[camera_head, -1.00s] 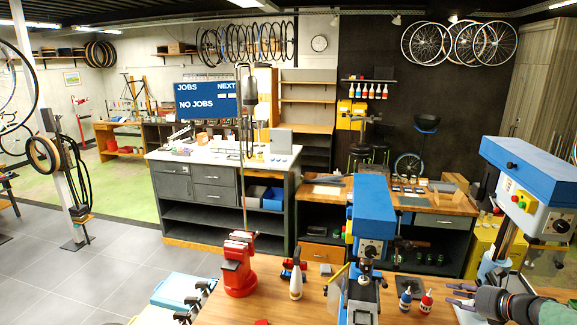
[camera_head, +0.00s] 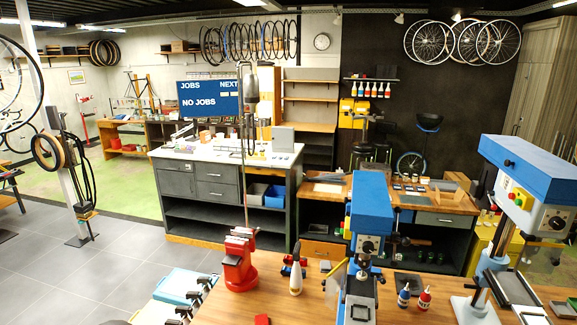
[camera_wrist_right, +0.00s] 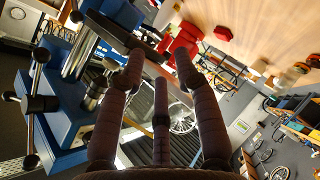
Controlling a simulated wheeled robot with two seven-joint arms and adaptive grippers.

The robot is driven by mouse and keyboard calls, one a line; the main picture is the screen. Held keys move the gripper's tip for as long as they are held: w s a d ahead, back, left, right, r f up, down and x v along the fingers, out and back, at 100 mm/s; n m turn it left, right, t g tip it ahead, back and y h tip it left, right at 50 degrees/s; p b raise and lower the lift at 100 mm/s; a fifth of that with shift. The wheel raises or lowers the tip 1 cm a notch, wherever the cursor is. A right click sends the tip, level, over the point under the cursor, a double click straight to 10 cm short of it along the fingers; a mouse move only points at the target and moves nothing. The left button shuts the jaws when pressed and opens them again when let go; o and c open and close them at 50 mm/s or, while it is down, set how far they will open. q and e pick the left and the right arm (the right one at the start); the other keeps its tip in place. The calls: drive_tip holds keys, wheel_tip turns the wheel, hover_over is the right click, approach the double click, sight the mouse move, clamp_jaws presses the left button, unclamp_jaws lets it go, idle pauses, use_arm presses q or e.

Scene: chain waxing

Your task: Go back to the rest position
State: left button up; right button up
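In the right wrist view, the long dark fingers of my right gripper (camera_wrist_right: 160,68) are spread apart with nothing between them. A blue drill press (camera_wrist_right: 62,95) is at the left of that view, and a red object (camera_wrist_right: 182,42) shows beyond the fingertips. Neither gripper shows in the head view, and my left gripper is in no view.
The wooden bench (camera_head: 285,308) in front holds a red vise (camera_head: 239,262), a white bottle (camera_head: 296,272), two small bottles (camera_head: 424,298) and two blue drill presses (camera_head: 369,208), (camera_head: 537,170). Grey floor (camera_head: 75,275) is open at the left.

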drive_tip(key=s+a+f+m+g, duration=0.2)
drive_tip(key=s+a+f+m, duration=0.2)
drive_tip(key=s+a+f, duration=0.1)
drive_tip(key=s+a+f+m+g, duration=0.1)
drive_tip(key=s+a+f+m, duration=0.3)
drive_tip(key=s+f+m, duration=0.1)
drive_tip(key=s+a+f+m+g+h, duration=0.1)
drive_tip(key=s+a+f+m+g, duration=0.1)
drive_tip(key=s+a+f+m, duration=0.3)
drive_tip(key=shift+s+a+f+g, duration=0.3)
drive_tip(key=shift+s+f, duration=0.5)
drive_tip(key=shift+f, duration=0.1)
drive_tip(key=s+a+f+m+g, duration=0.2)
drive_tip(key=s+a+m+g, duration=0.15)
drive_tip(key=s, duration=0.75)
drive_tip(key=s+a+f+m+g, duration=0.25)
drive_tip(key=s+a+m, duration=0.2)
drive_tip(key=s, duration=0.55)
wheel_tip(320, 180, down, 22)
drive_tip(key=w+b, duration=0.2)
drive_tip(key=b, duration=2.2)
drive_tip(key=shift+w+a+n, duration=0.15)
drive_tip(key=shift+a+n, duration=0.15)
drive_tip(key=shift+a, duration=0.15)
